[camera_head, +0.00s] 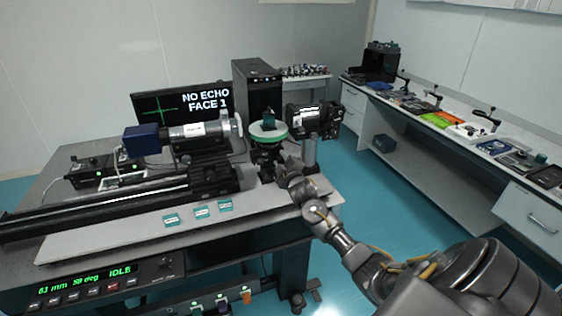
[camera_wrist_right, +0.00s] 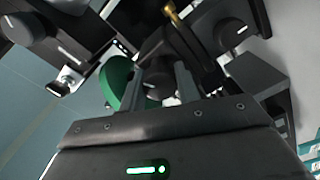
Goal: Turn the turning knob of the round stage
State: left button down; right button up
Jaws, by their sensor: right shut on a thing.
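The round stage (camera_head: 268,132) has a green rim and stands on a dark post near the right end of the table, with a small dark green block on top. Its green disc (camera_wrist_right: 116,82) also shows edge-on in the wrist view. My right gripper (camera_head: 281,163) reaches in from the right, just below the disc. In the wrist view its two fingers (camera_wrist_right: 161,82) are shut on the dark turning knob (camera_wrist_right: 157,92), which is partly hidden between them. The knob cannot be made out in the head view. My left gripper is not in view.
A barrel-shaped instrument (camera_head: 197,132) stands left of the stage, and a black camera-like device (camera_head: 312,120) on a post stands close on its right. A monitor (camera_head: 182,108) reads "NO ECHO FACE 1". The front panel (camera_head: 105,276) reads "63 mm 59 deg IDLE". Small labelled tiles (camera_head: 202,212) lie in front.

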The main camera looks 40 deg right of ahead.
jog(key=m, duration=0.5)
jog(key=shift+m, duration=0.3)
jog(key=m+p, duration=0.1)
jog(key=m, duration=0.5)
jog(key=shift+d, duration=0.1)
jog(key=m, duration=0.6)
jog(key=shift+m+p, duration=0.3)
jog(key=shift+p, duration=0.1)
jog(key=m+p, duration=0.1)
jog(key=m, duration=0.4)
jog(key=shift+f+m, duration=0.1)
jog(key=shift+m, duration=0.2)
jog(key=o, duration=1)
jog(key=shift+c, duration=0.2)
jog(key=shift+s, duration=0.1)
